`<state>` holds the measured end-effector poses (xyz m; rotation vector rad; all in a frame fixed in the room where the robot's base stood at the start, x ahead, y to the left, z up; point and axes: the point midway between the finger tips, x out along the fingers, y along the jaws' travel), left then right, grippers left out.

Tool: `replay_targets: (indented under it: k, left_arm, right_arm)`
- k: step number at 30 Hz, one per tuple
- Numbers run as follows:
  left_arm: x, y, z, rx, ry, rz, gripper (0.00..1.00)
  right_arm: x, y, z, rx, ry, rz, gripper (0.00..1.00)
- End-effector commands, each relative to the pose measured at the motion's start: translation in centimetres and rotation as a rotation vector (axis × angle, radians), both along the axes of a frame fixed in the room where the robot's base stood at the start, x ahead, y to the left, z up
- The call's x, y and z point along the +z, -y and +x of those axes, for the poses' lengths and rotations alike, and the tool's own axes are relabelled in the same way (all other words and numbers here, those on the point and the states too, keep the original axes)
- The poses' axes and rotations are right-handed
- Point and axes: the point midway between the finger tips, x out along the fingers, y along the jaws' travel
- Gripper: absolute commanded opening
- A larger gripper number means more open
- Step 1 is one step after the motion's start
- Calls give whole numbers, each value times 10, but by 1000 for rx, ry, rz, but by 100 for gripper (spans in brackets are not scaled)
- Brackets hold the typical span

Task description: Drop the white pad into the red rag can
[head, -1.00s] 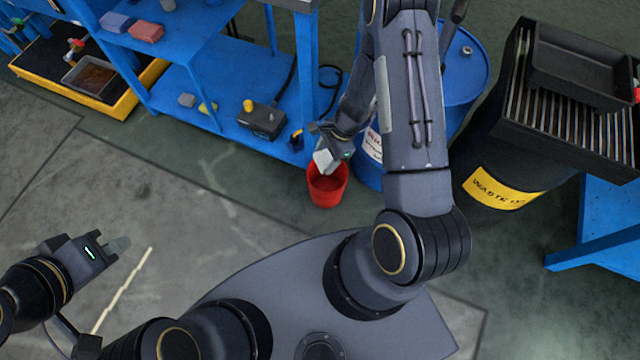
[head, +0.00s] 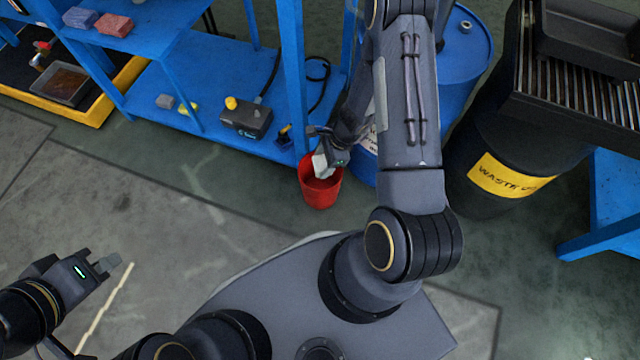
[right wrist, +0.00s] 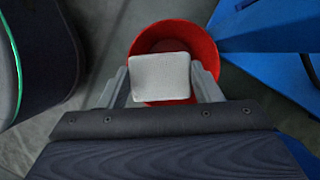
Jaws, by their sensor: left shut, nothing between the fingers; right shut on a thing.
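The white pad (right wrist: 161,77) is between the fingers of my right gripper (right wrist: 162,84), which is shut on it. In the right wrist view the pad covers much of the mouth of the red rag can (right wrist: 144,42). In the head view the pad (head: 320,165) shows at the can's mouth, and the red can (head: 321,190) stands upright on the floor. I cannot tell whether the pad is below the rim. My left gripper (head: 106,264) is shut and empty over the floor at the lower left, far from the can.
A blue shelf unit (head: 160,95) stands just behind and left of the can. A blue drum (head: 462,60) is behind it to the right, and a black waste drum (head: 495,165) is further right. Open floor (head: 150,190) lies to the left.

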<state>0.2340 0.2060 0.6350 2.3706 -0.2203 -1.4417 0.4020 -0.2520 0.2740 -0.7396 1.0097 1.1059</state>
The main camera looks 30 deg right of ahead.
Motion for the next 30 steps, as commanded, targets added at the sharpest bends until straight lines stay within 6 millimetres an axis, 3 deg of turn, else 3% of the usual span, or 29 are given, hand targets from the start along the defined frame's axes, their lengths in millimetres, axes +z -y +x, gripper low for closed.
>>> replay_targets:
  k: [6,7,13,22,30]
  left_arm:
    - [0,0,0,0,0,0,0]
    - [0,0,0,0,0,0,0]
    - [0,0,0,0,0,0,0]
    - [3,0,0,0,0,0,0]
    - [27,0,0,0,0,0,0]
  right_arm:
    - [0,0,0,0,0,0,37]
    - [0,0,0,0,0,0,59]
    - [0,0,0,0,0,0,84]
    - [4,1,0,1,0,0,84]
    - [45,16,-4,0,2,-1,84]
